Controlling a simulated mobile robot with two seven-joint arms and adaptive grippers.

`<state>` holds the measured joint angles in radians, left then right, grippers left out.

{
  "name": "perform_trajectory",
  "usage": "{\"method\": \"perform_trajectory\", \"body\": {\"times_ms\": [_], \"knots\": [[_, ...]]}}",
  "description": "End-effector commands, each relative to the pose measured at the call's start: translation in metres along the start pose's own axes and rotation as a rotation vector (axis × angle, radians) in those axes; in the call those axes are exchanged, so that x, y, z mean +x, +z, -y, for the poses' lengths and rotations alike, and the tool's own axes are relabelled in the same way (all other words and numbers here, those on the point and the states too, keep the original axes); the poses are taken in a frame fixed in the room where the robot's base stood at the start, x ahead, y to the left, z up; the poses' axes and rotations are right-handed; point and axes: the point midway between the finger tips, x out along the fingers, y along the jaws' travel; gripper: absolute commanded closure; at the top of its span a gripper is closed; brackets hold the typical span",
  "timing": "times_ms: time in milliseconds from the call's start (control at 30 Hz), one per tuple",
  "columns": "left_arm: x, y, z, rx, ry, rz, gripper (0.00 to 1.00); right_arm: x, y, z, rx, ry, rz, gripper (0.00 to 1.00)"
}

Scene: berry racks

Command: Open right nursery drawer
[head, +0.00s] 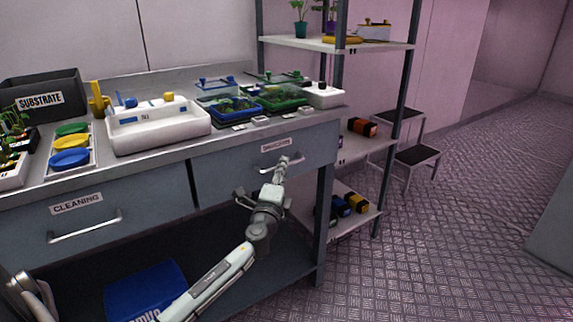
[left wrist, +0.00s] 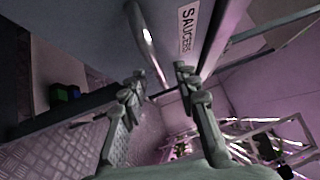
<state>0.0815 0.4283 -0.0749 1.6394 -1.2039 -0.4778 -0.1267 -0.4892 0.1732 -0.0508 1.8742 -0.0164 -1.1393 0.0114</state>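The right nursery drawer (head: 222,172) is a grey front under the bench top, with a label that reads SAUCERS in the left wrist view. It looks closed. Its metal bar handle (head: 297,160) is partly hidden behind my left gripper in the head view. In the left wrist view the handle (left wrist: 150,45) runs down toward the gap between the fingers. My left gripper (head: 262,182) is in front of this drawer; its fingers (left wrist: 159,82) are apart, one on each side of the handle's line. I cannot tell whether they touch it.
The CLEANING drawer (head: 150,205) is closed on the left. A white basin (head: 160,138), seed trays and coloured saucers stand on the bench. A blue box (head: 145,285) sits below. A shelf rack (head: 385,140) stands close on the right; open floor (head: 470,220) lies beyond it.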

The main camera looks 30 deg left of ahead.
Motion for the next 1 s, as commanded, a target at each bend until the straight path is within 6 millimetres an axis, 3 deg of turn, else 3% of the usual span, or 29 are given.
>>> {"method": "perform_trajectory", "body": {"times_ms": [200,500,767,1000], "knots": [[0.023,0.0,0.0,0.0,0.0,0.0,0.69,0.005,-0.001,0.0,0.002,-0.001,-0.002,1.0],[0.025,0.0,0.0,0.0,0.0,0.0,0.69,0.004,-0.01,0.001,0.004,-0.002,-0.017,1.0],[0.025,0.0,0.0,-0.001,0.001,0.0,1.0,0.003,-0.01,0.001,0.004,-0.003,-0.015,1.0],[0.025,0.0,0.0,-0.001,0.001,0.0,1.0,0.003,-0.005,0.002,0.003,-0.004,-0.008,1.0]]}}
